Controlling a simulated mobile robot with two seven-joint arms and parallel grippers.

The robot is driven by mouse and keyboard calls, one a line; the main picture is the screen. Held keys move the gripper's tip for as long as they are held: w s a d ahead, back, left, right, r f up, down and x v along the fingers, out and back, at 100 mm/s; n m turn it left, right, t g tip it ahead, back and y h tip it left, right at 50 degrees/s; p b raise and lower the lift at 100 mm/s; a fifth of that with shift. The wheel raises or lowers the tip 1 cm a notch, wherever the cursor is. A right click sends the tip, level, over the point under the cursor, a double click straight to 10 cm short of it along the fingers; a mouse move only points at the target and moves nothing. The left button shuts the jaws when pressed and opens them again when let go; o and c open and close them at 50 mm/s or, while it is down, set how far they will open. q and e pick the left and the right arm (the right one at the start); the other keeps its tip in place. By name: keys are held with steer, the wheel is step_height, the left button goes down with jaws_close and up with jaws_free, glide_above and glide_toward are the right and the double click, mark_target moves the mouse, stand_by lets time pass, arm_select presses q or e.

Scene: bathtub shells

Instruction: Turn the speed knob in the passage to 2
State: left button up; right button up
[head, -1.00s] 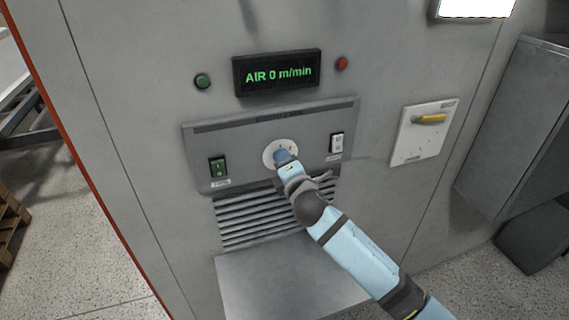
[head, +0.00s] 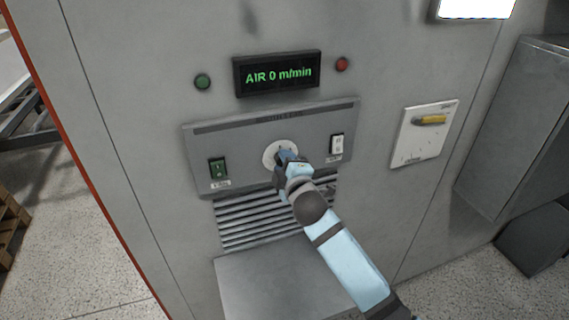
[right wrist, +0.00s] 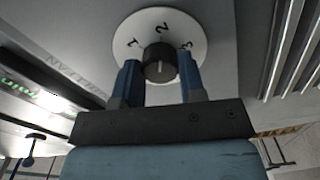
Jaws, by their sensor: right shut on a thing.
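The speed knob (right wrist: 159,62) is dark and round, on a white dial (right wrist: 188,22) marked 1, 2 and 3. In the right wrist view the 2 is at the top, behind the knob. A small pale mark shows on the knob's near face; I cannot tell which number it points to. My right gripper (right wrist: 160,78) is shut on the knob, one blue finger on each side. In the head view the white dial (head: 269,157) is partly hidden by my right gripper (head: 283,158). The display (head: 277,73) reads "AIR 0 m/min". My left gripper is not in view.
A green rocker switch (head: 217,168) is left of the dial and a white switch (head: 337,144) is right of it. A plate with a yellow handle (head: 430,120) is farther right. Below are vent slats (head: 240,232) and a grey ledge (head: 265,280). A grey cabinet (head: 515,120) stands at the right.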

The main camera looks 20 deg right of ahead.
stand_by(0.4)
steer(key=o, duration=0.9)
steer(key=s+b, duration=0.1)
steer(key=s, duration=0.8)
steer(key=s+b, duration=0.1)
steer(key=s, duration=0.4)
steer(key=shift+d+b, duration=0.25)
steer(key=shift+b, duration=0.05)
steer(key=shift+w, duration=0.1)
